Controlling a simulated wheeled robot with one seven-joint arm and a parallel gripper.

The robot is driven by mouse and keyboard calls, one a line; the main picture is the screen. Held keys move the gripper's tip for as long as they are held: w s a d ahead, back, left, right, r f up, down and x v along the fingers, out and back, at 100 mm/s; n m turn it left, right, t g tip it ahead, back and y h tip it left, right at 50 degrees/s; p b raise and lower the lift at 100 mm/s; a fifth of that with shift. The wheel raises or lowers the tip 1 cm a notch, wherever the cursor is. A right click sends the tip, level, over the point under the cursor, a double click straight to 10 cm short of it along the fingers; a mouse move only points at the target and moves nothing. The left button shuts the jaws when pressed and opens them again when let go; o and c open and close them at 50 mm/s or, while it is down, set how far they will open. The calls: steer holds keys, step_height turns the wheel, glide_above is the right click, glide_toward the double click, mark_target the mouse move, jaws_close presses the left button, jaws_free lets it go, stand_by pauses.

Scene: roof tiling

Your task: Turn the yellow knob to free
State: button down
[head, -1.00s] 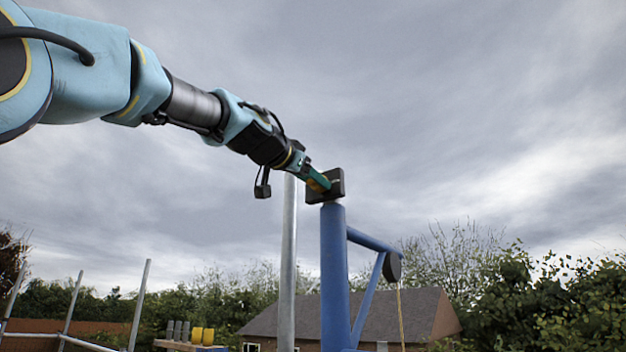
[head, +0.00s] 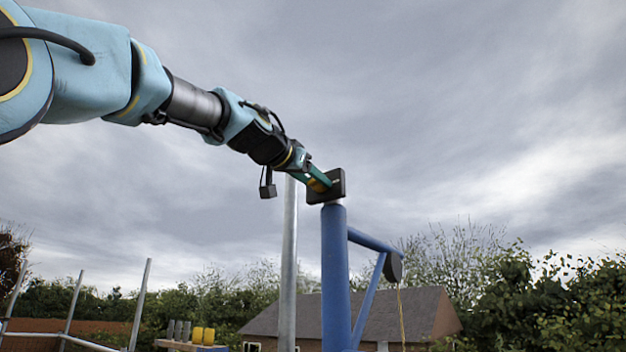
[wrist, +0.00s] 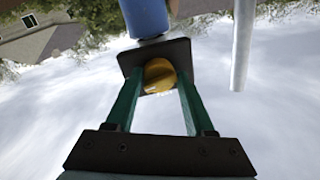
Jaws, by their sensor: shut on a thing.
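The yellow knob (wrist: 159,74) is round, with a pale mark near its lower left edge in the wrist view. It sits on a dark square plate (wrist: 130,60) on top of a blue post (wrist: 147,18). The plate also shows in the head view (head: 339,186). My gripper (wrist: 159,80) has its two green fingers on either side of the knob and is shut on it. In the head view my gripper (head: 321,182) reaches the plate from the left, and the knob is mostly hidden by the fingers. Pale lettering on the plate is too small to read.
A grey metal pole (head: 288,260) stands just left of the blue post (head: 335,270). A blue side arm with a dark wheel (head: 392,267) and hanging rope extends right. Open sky surrounds the arm.

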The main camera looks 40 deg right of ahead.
steer(key=shift+s+r+n+g+p, duration=0.1)
steer(key=shift+n+g+p, duration=0.25)
steer(key=shift+n, duration=2.1)
steer(key=shift+w+r+n+g+p, duration=0.15)
steer(key=shift+n+p, duration=0.45)
steer(key=shift+n, duration=1.9)
steer(key=shift+s+r+n+g+p, duration=0.15)
steer(key=shift+n+g+p, duration=0.25)
steer(key=shift+n, duration=2.35)
steer(key=c, duration=0.7)
jaws_free()
steer(key=o, duration=0.4)
steer(key=shift+f, duration=0.2)
